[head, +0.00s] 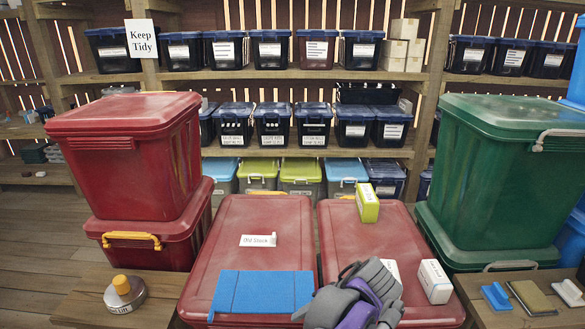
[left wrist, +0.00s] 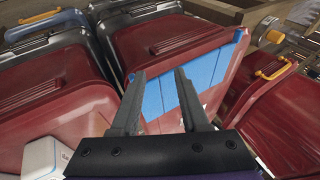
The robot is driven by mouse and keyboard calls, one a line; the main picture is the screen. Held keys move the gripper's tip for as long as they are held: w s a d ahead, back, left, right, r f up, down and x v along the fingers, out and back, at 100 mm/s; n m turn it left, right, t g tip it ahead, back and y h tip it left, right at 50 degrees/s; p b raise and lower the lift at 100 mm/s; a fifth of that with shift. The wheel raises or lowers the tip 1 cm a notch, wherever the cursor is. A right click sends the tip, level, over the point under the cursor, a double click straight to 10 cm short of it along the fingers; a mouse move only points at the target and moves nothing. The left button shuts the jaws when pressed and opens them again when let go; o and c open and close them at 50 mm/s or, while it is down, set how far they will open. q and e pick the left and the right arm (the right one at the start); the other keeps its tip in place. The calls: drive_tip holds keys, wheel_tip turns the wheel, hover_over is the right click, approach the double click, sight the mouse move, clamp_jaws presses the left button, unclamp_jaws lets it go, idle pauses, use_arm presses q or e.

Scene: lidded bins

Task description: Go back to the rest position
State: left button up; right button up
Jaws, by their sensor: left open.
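My left gripper (left wrist: 160,74) is open and empty, its two grey fingers apart in the left wrist view. In the head view the grey and purple left hand (head: 362,292) is low, near the gap between the two red bins in front. The blue cloth or mat (head: 262,291) lies on the lid of the left front red bin (head: 225,222), left of the hand. It also shows beyond the fingers in the left wrist view (left wrist: 206,80). I cannot tell how high the fingers are above the lid. My right gripper is not in view.
A white box (head: 434,281) and a green-yellow box (head: 367,203) stand on the right front red bin (head: 340,235). Stacked red bins (head: 130,150) rise at left, a large green bin (head: 495,165) at right. A yellow-knobbed round object (head: 124,292) sits at lower left.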

use_arm(q)
drive_tip(key=s+a+f+t+h, duration=0.1)
drive_tip(key=s+a+f, duration=0.3)
drive_tip(key=s+a, duration=0.5)
drive_tip(key=s+a+f+t+h, duration=0.1)
drive_tip(key=s+a+f+h, duration=0.3)
drive_tip(key=s+a, duration=0.5)
drive_tip(key=a+f, duration=0.1)
drive_tip(key=a, duration=0.1)
drive_tip(key=shift+a+n, duration=0.3)
drive_tip(key=shift+n, duration=0.1)
